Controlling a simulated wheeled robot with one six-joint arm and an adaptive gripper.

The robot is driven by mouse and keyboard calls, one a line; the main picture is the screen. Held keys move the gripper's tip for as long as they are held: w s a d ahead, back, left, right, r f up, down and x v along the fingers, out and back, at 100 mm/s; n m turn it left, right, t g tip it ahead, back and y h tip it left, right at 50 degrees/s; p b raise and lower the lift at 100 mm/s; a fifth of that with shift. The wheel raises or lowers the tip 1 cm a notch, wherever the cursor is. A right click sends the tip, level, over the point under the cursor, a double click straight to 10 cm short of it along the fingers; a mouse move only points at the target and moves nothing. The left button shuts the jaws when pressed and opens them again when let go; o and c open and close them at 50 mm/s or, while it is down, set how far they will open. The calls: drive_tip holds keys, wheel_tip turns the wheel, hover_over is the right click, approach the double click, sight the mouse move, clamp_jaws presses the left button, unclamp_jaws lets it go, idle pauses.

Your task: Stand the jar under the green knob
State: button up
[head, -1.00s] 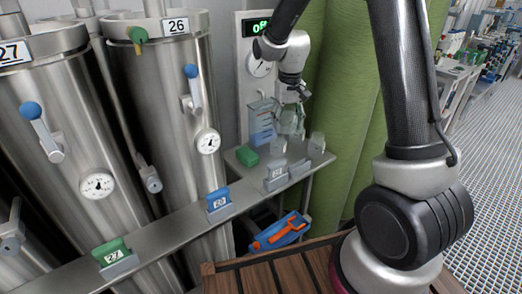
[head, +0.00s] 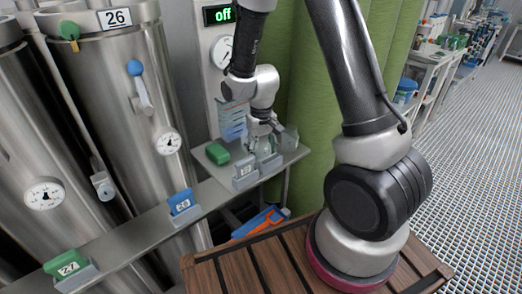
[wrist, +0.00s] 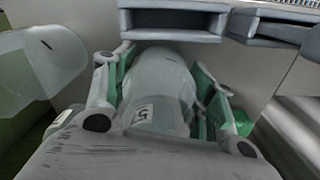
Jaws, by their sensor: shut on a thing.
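A pale, translucent jar (wrist: 160,80) with a small white label sits between my gripper's green-padded fingers in the wrist view. My gripper (head: 262,142) is shut on this jar, low over the right end of the shelf in the head view. The jar (head: 265,150) is partly hidden there by the fingers, and I cannot tell whether its base touches the shelf. The green knob (head: 68,31) is at the upper left, by the rim of the steel vessel (head: 110,90) marked 26.
Another pale jar (head: 290,138) stands right of my gripper; one shows at left in the wrist view (wrist: 40,65). Blue card (head: 181,203) and green card (head: 66,264) holders stand along the narrow shelf (head: 130,222).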

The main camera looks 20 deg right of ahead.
drive_tip(key=shift+f, duration=0.1)
drive_tip(key=o, duration=1)
